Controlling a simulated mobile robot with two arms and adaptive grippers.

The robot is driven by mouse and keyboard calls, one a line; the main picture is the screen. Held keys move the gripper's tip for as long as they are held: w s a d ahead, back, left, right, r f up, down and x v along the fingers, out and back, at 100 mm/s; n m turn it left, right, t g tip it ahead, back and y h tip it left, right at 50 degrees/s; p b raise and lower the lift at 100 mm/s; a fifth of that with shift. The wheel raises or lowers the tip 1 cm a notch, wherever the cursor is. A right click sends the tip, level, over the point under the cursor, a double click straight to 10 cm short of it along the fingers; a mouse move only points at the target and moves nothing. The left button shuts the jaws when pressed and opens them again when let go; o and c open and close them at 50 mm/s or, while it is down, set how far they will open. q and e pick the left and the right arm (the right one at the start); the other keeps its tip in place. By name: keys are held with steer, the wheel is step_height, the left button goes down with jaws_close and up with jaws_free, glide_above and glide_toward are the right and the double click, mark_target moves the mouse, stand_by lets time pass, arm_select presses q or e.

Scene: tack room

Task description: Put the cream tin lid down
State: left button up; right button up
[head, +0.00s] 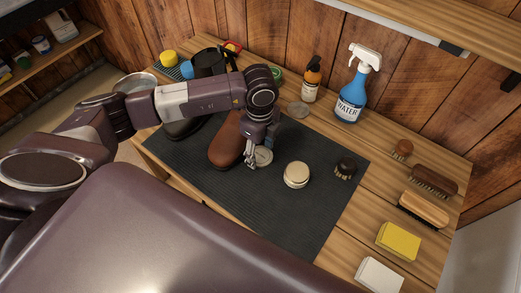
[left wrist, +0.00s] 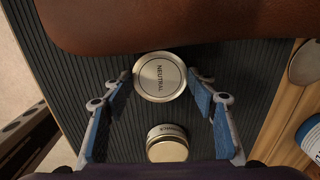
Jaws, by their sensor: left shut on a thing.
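The cream tin lid (left wrist: 160,77) is a round silver disc marked NEUTRAL. My left gripper (head: 256,160) is shut on it, with a blue-padded finger at each side. In the head view the lid (head: 264,156) shows partly behind the fingers, low over the dark mat (head: 272,218); I cannot tell whether it touches the mat. The open cream tin (head: 296,174) stands upright on the mat to the right of the gripper, its pale cream showing. It also shows below the lid in the left wrist view (left wrist: 167,150). My right gripper is not in view.
A brown leather shoe (head: 226,142) lies just left of the gripper. A dark round brush (head: 346,167) stands right of the tin. A blue spray bottle (head: 350,103), amber bottle (head: 311,82) and flat metal disc (head: 298,110) stand behind. The mat's front is clear.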

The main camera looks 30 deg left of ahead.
mark_target(260, 156)
arm_select(q)
steer(key=o, duration=0.8)
steer(key=shift+r+p, duration=0.6)
step_height(260, 156, up, 12)
steer(key=b, duration=0.3)
steer(key=shift+s+f+b, duration=0.1)
steer(key=shift+f+b, duration=0.1)
steer(key=shift+b, duration=0.1)
